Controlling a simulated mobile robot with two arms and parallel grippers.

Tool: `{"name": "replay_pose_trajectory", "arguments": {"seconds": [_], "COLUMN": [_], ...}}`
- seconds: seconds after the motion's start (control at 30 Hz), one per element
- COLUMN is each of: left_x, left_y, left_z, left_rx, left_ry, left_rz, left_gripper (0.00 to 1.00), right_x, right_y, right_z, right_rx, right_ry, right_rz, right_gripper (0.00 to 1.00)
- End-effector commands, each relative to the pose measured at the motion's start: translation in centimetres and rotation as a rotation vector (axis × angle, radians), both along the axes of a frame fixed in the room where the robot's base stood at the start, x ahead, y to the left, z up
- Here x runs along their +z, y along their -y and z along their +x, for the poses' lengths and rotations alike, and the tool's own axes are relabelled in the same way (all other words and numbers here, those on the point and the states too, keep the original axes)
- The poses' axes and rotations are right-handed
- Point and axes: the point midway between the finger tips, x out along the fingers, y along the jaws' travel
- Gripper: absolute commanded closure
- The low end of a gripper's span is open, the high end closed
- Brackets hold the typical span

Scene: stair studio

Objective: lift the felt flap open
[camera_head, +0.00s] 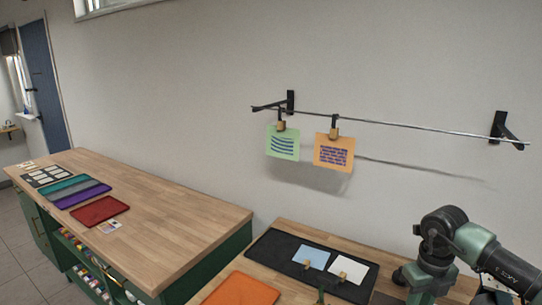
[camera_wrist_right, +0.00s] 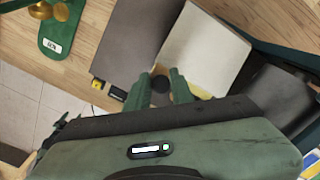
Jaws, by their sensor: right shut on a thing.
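In the right wrist view my right gripper (camera_wrist_right: 158,88) is shut at the lower edge of flat panels, with a small dark round piece between its fingers. A dark grey panel (camera_wrist_right: 132,42) lies to the left and a pale panel (camera_wrist_right: 208,48) to the right, meeting along a slanted line. One of these seems to be the felt flap, but I cannot tell which, nor how far it is raised. The fingers hide the gripped edge. In the head view only my right arm shows at the lower right, and its gripper is out of frame. My left gripper is not in view.
Head view: a black mat (camera_head: 268,244) with blue and white cards, an orange sheet (camera_head: 240,290), and a rod (camera_head: 400,125) with two clipped cards. A wooden counter (camera_head: 165,215) is at left. Wrist view: a green base with brass knob (camera_wrist_right: 55,35) and a dark block (camera_wrist_right: 280,98).

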Motion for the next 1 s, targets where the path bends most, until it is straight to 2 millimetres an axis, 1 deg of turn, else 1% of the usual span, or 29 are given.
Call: {"name": "replay_pose_trajectory", "arguments": {"seconds": [0.03, 0.13, 0.37, 0.6, 0.8, 1.0], "left_x": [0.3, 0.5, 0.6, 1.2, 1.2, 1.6], "left_y": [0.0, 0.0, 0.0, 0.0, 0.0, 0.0], "left_z": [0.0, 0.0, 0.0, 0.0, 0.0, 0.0], "left_rx": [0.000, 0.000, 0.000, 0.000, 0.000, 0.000], "left_ry": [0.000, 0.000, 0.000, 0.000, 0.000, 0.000], "left_rz": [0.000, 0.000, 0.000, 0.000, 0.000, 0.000], "left_gripper": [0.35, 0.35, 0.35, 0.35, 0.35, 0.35], "right_x": [0.5, 1.0, 1.4, 2.4, 2.6, 3.4], "right_y": [0.4, 0.6, 0.8, 1.3, 1.5, 2.0], "right_z": [0.3, 0.6, 0.9, 1.7, 1.9, 2.6], "right_rx": [-0.006, -0.006, -0.008, -0.008, -0.007, -0.009], "right_ry": [0.006, 0.006, 0.005, 0.005, 0.003, 0.003], "right_rz": [-0.004, -0.004, -0.005, -0.006, -0.007, -0.007], "right_gripper": [0.94, 0.93, 0.93, 0.93, 0.93, 0.93]}}
